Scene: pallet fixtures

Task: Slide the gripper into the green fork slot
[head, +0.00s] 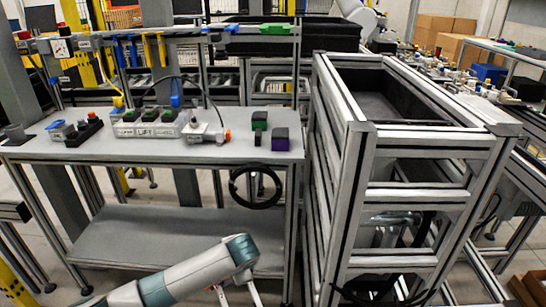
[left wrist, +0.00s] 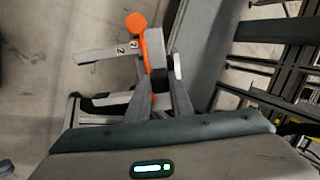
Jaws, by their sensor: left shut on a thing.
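The left wrist view shows my left gripper (left wrist: 160,88) with its two grey fingers close together, shut on a tool with an orange knob (left wrist: 137,24) and an orange body. Pale arms stick out from the tool, one with a label reading 2. Part of the tool is hidden by the fingers. In the head view my left arm comes in at the bottom, below and in front of the table, and its fingers are not clear there. A green fork-like holder (head: 275,29) sits on the overhead rail behind the table, too small to see its slot. My right gripper is not in view.
The grey table (head: 60,150) carries a grey and orange device (head: 208,132), a multi-button box (head: 148,128), a green-topped block (head: 259,121) and a purple block (head: 280,139). A tall aluminium frame (head: 385,190) stands right of the table. Blue holders (head: 206,30) share the rail.

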